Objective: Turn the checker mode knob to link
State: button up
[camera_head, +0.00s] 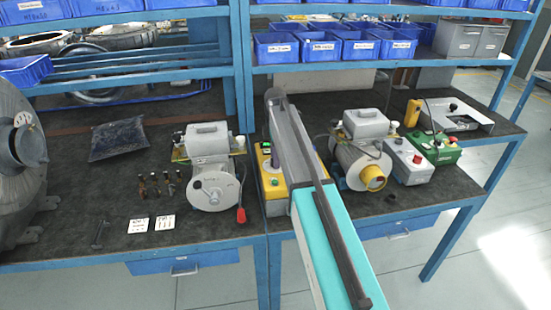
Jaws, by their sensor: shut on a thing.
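A grey blower (212,185) with a red-tipped lever stands left of the yellow box, another blower (355,160) right of it. Blue bins (275,50) fill the shelf above.

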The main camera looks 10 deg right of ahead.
jog(key=o, duration=1)
jog(key=shift+o, duration=0.2)
notch_tip(320, 180, up, 14)
jog(key=b, duration=0.2)
jog(key=shift+b, duration=0.4)
jog(key=shift+f, duration=0.15)
